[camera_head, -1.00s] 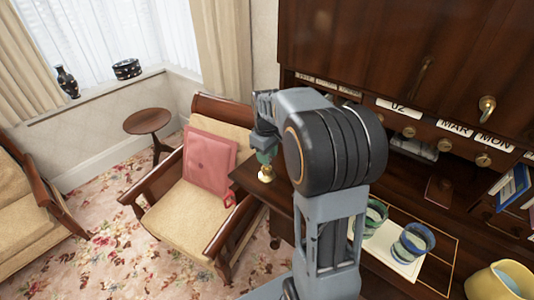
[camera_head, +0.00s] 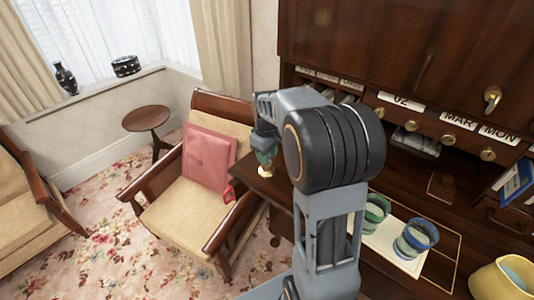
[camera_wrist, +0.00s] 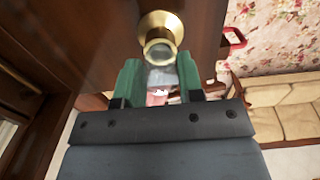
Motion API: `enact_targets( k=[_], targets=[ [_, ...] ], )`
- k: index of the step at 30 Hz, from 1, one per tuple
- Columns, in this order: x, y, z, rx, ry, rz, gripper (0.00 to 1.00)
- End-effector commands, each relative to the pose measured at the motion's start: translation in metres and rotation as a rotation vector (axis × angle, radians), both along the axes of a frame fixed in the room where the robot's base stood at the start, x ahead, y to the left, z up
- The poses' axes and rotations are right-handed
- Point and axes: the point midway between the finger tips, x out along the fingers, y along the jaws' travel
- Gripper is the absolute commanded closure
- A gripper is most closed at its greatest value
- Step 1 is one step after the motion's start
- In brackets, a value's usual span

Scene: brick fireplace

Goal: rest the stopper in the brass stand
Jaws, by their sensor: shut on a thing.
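The brass stand (camera_wrist: 160,27) is a small round, flared brass piece on the dark desk top. It stands near the desk's edge, and its pale foot (camera_head: 264,172) shows below my gripper in the head view. My gripper (camera_wrist: 160,75) has green fingers and is shut on a pale, glassy stopper (camera_wrist: 159,76). In the wrist view the stopper lines up with the stand's ring, at or just above it; I cannot tell whether they touch. In the head view my gripper (camera_head: 265,157) is directly over the stand, and the stopper is mostly hidden.
A red handle-like object (camera_wrist: 234,40) lies by the desk edge. An armchair with a pink cushion (camera_head: 209,158) is beside the desk.

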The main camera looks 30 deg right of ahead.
Motion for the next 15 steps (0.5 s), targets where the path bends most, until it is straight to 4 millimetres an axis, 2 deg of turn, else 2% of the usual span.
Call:
enact_targets(
  k=[5,6,15],
  targets=[
    [0.0,0.0,-0.0051,0.0,0.0,0.0,0.82],
    [0.0,0.0,-0.0039,0.0,0.0,0.0,0.61],
    [0.0,0.0,-0.0038,0.0,0.0,0.0,0.35]
  ],
)
